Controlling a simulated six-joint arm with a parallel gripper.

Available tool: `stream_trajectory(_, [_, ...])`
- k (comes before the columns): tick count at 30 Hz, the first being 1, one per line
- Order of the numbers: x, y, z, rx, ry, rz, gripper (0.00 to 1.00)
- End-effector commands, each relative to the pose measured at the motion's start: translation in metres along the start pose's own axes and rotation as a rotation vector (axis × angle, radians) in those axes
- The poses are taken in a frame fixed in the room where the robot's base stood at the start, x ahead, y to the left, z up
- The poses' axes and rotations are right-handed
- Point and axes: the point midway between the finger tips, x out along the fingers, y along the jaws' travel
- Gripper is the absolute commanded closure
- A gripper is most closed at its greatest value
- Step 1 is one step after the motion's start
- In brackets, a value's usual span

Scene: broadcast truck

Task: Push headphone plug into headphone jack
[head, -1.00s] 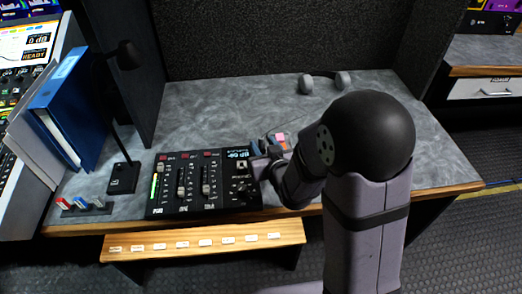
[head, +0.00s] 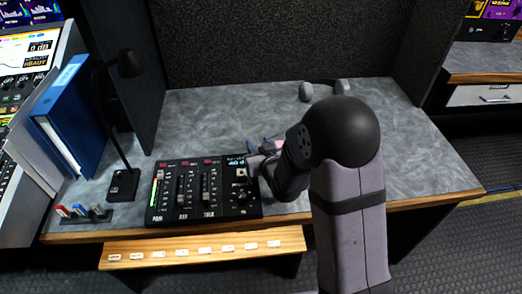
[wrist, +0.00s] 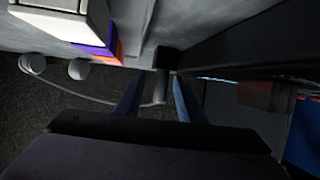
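The headphones (head: 343,87) lie at the back of the desk, partly behind my arm in the head view. Their two grey cups (wrist: 78,69) and a thin cable (wrist: 100,99) show in the wrist view. The cable runs in between my fingers. My gripper (head: 253,166) is over the right side of the black mixer (head: 222,205). In the wrist view my gripper (wrist: 160,78) has its fingers closed around the dark headphone plug (wrist: 166,60) at their tips. I cannot make out the headphone jack clearly, nor whether the plug touches it.
A microphone or lamp on a thin stand (head: 124,183) and a blue binder (head: 75,115) stand left of the mixer. A small rack of coloured pieces (head: 84,213) is at the front left. A wooden ledge with buttons (head: 200,255) lies in front.

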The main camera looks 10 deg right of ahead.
Motion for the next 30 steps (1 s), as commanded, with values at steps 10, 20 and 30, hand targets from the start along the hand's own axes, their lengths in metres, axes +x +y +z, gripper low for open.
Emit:
stream_trajectory(10, [0.016,0.0,0.0,0.0,-0.001,0.0,0.65])
stream_trajectory(20, [0.016,0.0,0.0,0.0,0.0,0.0,1.0])
stream_trajectory(30, [0.014,0.0,-0.004,0.0,0.001,0.0,1.0])
